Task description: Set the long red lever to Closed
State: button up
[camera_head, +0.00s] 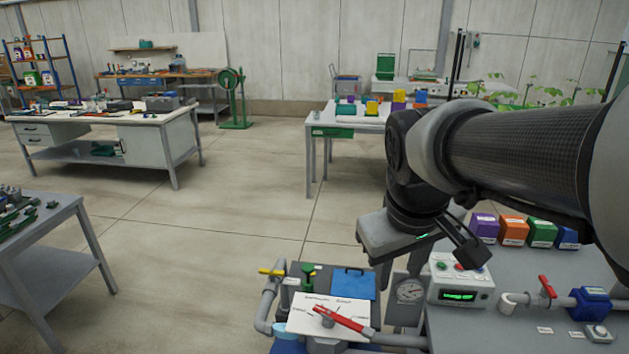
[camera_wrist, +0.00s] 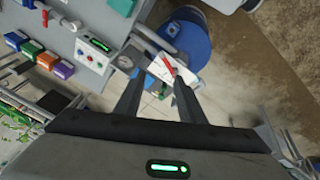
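The long red lever (camera_head: 342,318) lies across a white label plate (camera_head: 300,305) at the bottom middle of the head view. Its longer end points to the lower right. The words printed around the plate are too small to read surely. In the wrist view the red lever (camera_wrist: 168,65) and white plate (camera_wrist: 186,77) show beyond the fingertips. My gripper (camera_wrist: 155,85) is open and empty, its two dark fingers well apart. It hangs above and to the upper right of the lever in the head view, not touching it.
A pressure gauge (camera_head: 409,290) and a grey control box (camera_head: 461,283) stand right of the plate. A shorter red lever (camera_head: 547,286) sits on a pipe farther right. A yellow handle (camera_head: 271,272) and blue panel (camera_head: 353,283) are close by. Open floor lies to the left.

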jog(key=w+f+n+g, duration=0.2)
jog(key=w+f+n, duration=0.3)
jog(key=w+f, duration=0.6)
jog(key=n+g+y+b, duration=0.1)
jog(key=n+g, duration=0.1)
jog(key=n, duration=0.1)
send_over(358, 327)
notch_tip(358, 327, down, 8)
notch_tip(358, 327, down, 18)
jog(key=shift+r, duration=0.2)
jog(key=shift+c, duration=0.4)
grip_shut()
